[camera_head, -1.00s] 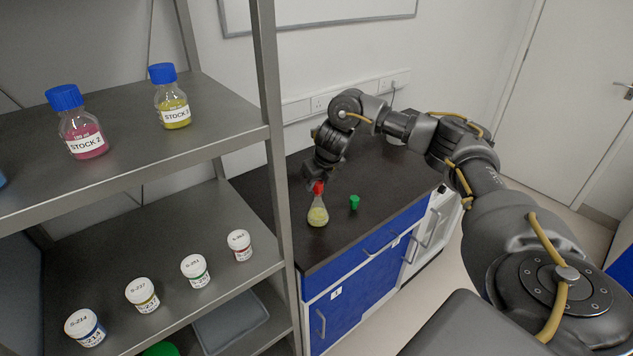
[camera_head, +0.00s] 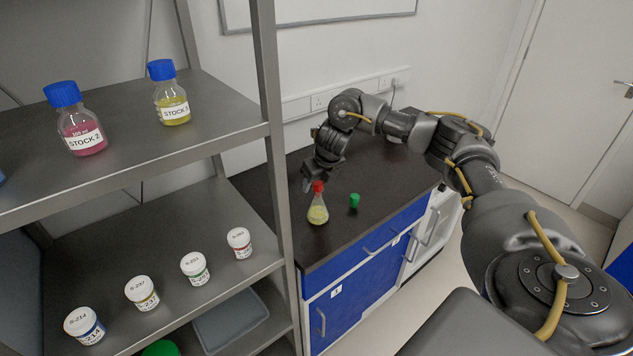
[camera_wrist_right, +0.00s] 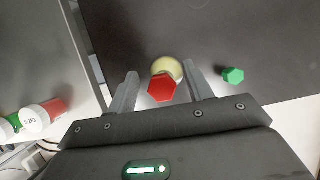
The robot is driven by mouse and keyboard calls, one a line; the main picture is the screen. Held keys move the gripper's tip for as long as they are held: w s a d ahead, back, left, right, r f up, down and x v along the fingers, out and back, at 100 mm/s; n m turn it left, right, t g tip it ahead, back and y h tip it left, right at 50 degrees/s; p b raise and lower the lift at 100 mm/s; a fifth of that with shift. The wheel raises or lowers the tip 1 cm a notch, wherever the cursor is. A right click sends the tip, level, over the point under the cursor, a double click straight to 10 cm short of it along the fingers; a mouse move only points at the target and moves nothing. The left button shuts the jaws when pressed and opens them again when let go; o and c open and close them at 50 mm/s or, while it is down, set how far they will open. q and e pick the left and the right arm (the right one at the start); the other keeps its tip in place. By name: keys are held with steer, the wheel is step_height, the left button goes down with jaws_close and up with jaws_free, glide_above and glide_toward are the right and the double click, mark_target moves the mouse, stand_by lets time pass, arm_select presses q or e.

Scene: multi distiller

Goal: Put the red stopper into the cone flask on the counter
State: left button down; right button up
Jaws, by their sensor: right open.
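The cone flask (camera_head: 318,212) with pale yellow contents stands upright on the dark counter (camera_head: 385,185). The red stopper (camera_head: 318,187) sits at the flask's mouth; in the right wrist view the red stopper (camera_wrist_right: 162,88) covers the mouth, with the flask's yellowish body (camera_wrist_right: 168,68) behind it. How deep it sits I cannot tell. My right gripper (camera_head: 311,184) is close to the stopper in the head view. In the right wrist view my right gripper (camera_wrist_right: 158,85) is open, with one finger on each side of the stopper and gaps between. My left gripper is not in view.
A green stopper (camera_head: 354,200) stands on the counter right of the flask. A metal shelf rack (camera_head: 262,130) on the left holds stock bottles, such as a pink one (camera_head: 82,130), and several small jars (camera_head: 239,242). The counter's right part is clear.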

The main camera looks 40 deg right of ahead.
steer(key=shift+s+r, duration=0.15)
steer(key=shift+r, duration=0.3)
steer(key=p+v, duration=0.2)
steer(key=v, duration=0.8)
steer(key=shift+f, duration=0.15)
